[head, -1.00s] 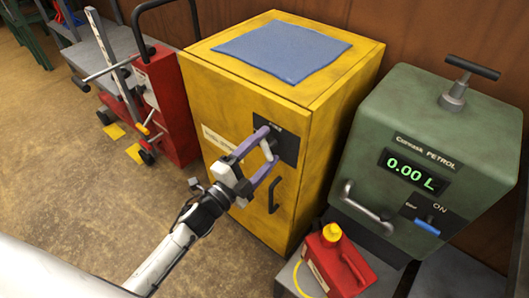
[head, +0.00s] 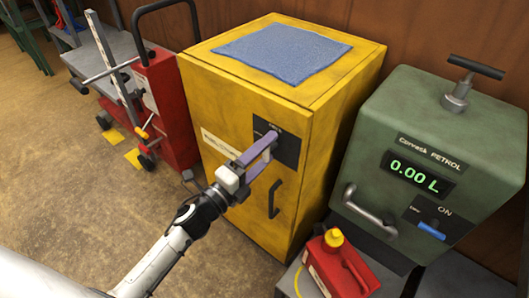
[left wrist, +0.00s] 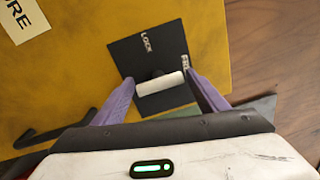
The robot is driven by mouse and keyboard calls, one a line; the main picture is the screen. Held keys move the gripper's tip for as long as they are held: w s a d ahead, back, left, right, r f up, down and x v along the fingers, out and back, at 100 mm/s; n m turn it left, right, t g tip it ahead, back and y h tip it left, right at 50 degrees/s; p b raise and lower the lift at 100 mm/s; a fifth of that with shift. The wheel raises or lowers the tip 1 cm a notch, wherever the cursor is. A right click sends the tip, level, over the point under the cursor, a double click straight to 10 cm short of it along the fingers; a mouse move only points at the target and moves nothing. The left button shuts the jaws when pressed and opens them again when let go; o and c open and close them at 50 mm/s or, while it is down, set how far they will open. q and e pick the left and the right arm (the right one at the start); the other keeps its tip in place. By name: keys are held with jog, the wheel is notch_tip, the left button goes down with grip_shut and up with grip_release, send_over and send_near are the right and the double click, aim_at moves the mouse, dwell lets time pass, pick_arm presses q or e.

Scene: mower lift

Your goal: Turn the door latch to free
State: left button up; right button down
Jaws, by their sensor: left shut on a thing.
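The yellow cabinet (head: 235,100) has a dark latch plate (head: 290,152) at the upper right of its front. In the left wrist view the plate (left wrist: 125,48) carries the words LOCK at its top and FREE near its right edge. The white latch handle (left wrist: 160,84) lies nearly crosswise, slightly tilted, over a dark pivot. My left gripper (head: 268,144) is at the plate, its purple fingers shut on the two ends of the handle. In the head view the fingers hide most of the handle. My right gripper is not in view.
A dark door handle (head: 274,198) sits below the latch. A blue cloth (head: 282,52) lies on the cabinet top. The green petrol unit (head: 375,150) and red can (head: 335,268) stand at the right.

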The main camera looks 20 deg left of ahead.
pick_arm(q)
jog(key=shift+s+f, duration=0.15)
jog(key=shift+f, duration=0.3)
jog(key=o, duration=0.8)
jog(key=shift+c, duration=0.2)
jog(key=shift+o, duration=0.4)
jog(key=shift+r, duration=0.2)
jog(key=v, duration=1)
jog(key=shift+b, duration=0.45)
jog(key=s+d+f+n+g+y, duration=0.2)
jog(key=s+f+n+g, duration=0.2)
jog(key=s+f+n, duration=0.4)
jog(key=s+d+f+n+g+y, duration=0.1)
jog(key=s+d+f+n+g, duration=0.2)
jog(key=s+f+n+g, duration=0.2)
jog(key=s+f+n, duration=0.3)
jog(key=f+n, duration=0.4)
jog(key=n, duration=0.1)
jog(key=shift+n+y, duration=0.4)
